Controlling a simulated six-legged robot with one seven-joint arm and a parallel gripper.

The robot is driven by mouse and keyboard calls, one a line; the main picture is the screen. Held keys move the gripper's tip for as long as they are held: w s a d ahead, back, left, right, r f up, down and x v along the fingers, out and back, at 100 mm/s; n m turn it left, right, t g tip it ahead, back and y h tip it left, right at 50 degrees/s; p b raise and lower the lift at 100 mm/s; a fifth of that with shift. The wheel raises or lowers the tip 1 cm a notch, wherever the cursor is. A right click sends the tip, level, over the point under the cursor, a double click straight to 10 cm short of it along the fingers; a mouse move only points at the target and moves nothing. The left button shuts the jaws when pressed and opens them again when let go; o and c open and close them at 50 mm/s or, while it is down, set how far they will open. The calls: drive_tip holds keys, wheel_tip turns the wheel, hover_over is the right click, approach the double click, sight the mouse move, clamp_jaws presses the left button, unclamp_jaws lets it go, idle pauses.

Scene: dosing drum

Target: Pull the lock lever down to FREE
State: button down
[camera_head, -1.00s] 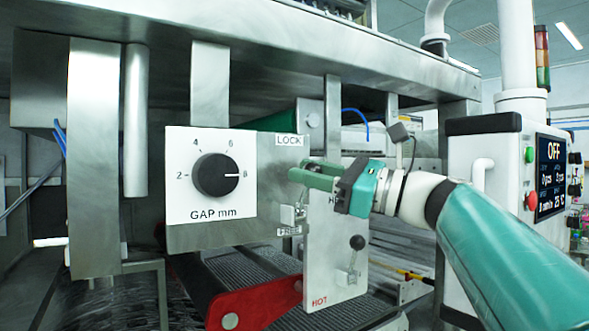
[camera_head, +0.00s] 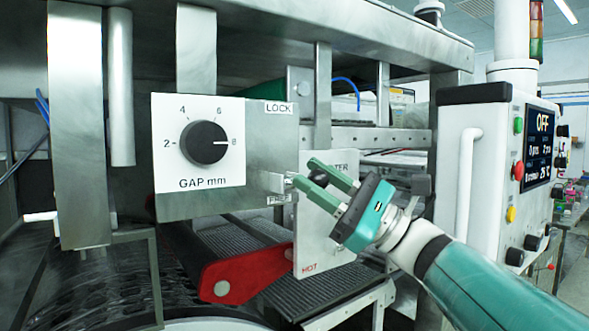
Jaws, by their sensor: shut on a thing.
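The lock lever (camera_head: 270,181) is a metal piece at the right edge of the steel plate. It points right toward my gripper, just above the FREE label (camera_head: 279,199) and well below the LOCK label (camera_head: 279,107). My gripper (camera_head: 309,174) has its two green fingers around the dark knob at the lever's end, shut on it. The fingers hide part of the knob and shaft.
A black GAP mm dial (camera_head: 204,143) sits on a white panel left of the lever. A white panel marked HOT (camera_head: 318,240) stands behind and below my fingers. A red bracket (camera_head: 245,276) and ridged belt lie below. A control cabinet (camera_head: 480,150) showing OFF stands right.

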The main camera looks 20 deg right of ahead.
drive_tip(key=shift+a+f, duration=0.1)
drive_tip(key=shift+f, duration=0.55)
drive_tip(key=c, duration=1.4)
unclamp_jaws()
drive_tip(key=shift+a, duration=0.1)
drive_tip(key=shift+d, duration=0.2)
drive_tip(key=v, duration=1.3)
drive_tip(key=shift+s+d, duration=0.25)
drive_tip(key=shift+d, duration=0.05)
drive_tip(key=shift+f, duration=0.1)
